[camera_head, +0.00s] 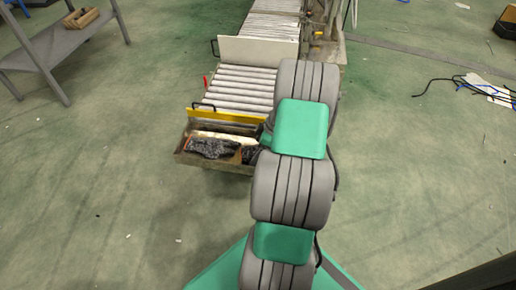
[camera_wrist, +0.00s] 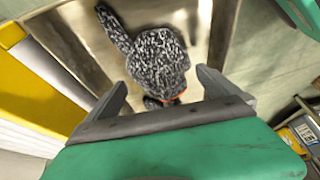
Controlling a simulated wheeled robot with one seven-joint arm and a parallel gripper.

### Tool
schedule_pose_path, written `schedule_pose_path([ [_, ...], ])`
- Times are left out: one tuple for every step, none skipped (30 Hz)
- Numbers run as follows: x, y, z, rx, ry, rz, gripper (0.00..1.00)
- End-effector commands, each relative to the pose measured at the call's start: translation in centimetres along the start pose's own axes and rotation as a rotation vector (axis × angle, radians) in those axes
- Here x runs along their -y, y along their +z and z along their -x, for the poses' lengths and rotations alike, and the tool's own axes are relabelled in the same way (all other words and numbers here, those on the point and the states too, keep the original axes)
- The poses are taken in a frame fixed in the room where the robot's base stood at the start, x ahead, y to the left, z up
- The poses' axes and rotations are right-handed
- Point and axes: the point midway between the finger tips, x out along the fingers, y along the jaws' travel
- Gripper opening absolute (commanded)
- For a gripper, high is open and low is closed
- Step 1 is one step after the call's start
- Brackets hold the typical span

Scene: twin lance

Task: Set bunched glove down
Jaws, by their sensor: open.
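In the wrist view, the bunched glove (camera_wrist: 158,62) is a speckled black-and-white bundle with a small orange-red edge. It lies ahead of and between the two grey fingers of my gripper (camera_wrist: 163,84), which stand apart. I see a gap on either side of the glove, and its lower end is close to the gripper. A tan, worn surface shows behind it. In the head view, my arm hides the gripper. A dark speckled bundle (camera_head: 211,148) lies in a shallow box there; I cannot tell if it is the same glove.
The shallow box (camera_head: 184,158) sits at the near end of a roller conveyor (camera_head: 243,86), beside a yellow bar (camera_head: 235,115). The bar also shows in the wrist view (camera_wrist: 30,85). A grey bench (camera_head: 62,42) stands at upper left. Cables lie on the floor at right.

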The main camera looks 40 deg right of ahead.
Motion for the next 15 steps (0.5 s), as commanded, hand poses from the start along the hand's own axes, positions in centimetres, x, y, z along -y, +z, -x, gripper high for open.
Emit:
schedule_pose_path([
  [-0.1,-0.2,0.6,0.000,0.002,0.000,0.99],
  [-0.1,-0.2,1.0,0.000,0.003,0.000,0.99],
  [-0.1,-0.2,1.7,0.000,0.004,0.000,0.99],
  [-0.1,-0.2,2.4,0.000,0.004,0.000,0.99],
  [-0.1,-0.2,3.1,0.000,0.004,0.000,0.99],
  [-0.1,-0.3,4.2,-0.001,0.004,0.000,0.99],
  [-0.1,-0.3,5.0,-0.001,0.005,0.000,0.99],
  [-0.1,-0.3,5.9,0.000,0.004,0.000,0.99],
  [-0.1,-0.3,7.0,0.000,0.004,-0.001,0.99],
  [-0.1,-0.3,7.7,0.000,0.004,-0.001,0.99],
  [-0.1,-0.3,8.5,0.000,0.004,-0.001,0.99],
  [-0.1,-0.2,9.4,0.000,0.003,-0.001,0.99],
  [-0.1,-0.2,10.0,0.000,0.003,-0.001,0.99],
  [-0.1,-0.2,10.5,0.000,0.002,-0.001,0.99],
  [0.0,-0.2,11.1,0.000,0.002,0.000,0.99],
])
